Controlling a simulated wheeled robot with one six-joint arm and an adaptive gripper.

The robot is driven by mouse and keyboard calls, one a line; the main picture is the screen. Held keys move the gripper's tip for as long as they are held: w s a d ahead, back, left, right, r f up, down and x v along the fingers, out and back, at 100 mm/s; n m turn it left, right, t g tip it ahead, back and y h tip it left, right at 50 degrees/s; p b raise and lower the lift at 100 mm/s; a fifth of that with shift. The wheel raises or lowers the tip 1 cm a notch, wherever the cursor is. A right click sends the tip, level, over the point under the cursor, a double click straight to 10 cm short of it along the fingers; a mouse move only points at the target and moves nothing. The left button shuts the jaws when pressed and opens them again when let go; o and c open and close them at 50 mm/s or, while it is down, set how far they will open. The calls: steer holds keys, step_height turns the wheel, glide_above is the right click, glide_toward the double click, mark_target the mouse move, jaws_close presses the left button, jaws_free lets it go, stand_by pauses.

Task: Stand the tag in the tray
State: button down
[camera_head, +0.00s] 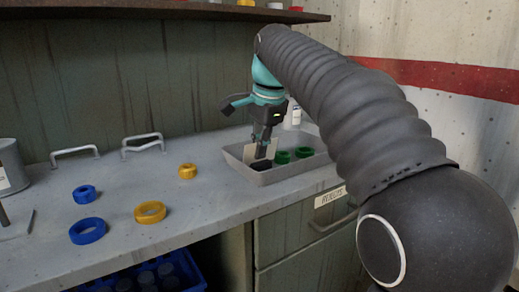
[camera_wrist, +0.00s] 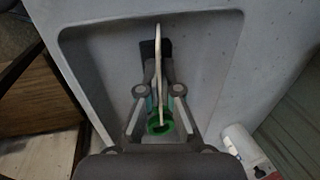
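The tag (camera_head: 249,153) is a thin cream plate. It is upright at the left end of the grey tray (camera_head: 277,176) in the head view. My gripper (camera_head: 262,153) points down over the tray and its fingers are closed around the tag. In the wrist view the tag (camera_wrist: 158,60) shows nearly edge-on between the fingertips (camera_wrist: 160,78). A small black block (camera_wrist: 148,50) lies in the tray by the tag, and it also shows in the head view (camera_head: 262,164). I cannot tell whether the tag's lower edge touches the block or the tray floor.
Yellow rings (camera_head: 187,171) (camera_head: 150,212) and blue rings (camera_head: 84,193) (camera_head: 88,231) lie on the counter (camera_head: 120,190). A white bottle (camera_wrist: 240,141) stands beside the tray. A shelf (camera_head: 170,9) hangs above.

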steer(key=c, duration=1.8)
jaws_free()
steer(key=shift+f, duration=0.1)
steer(key=o, duration=0.5)
steer(key=v, duration=1.2)
steer(key=shift+p, duration=0.35)
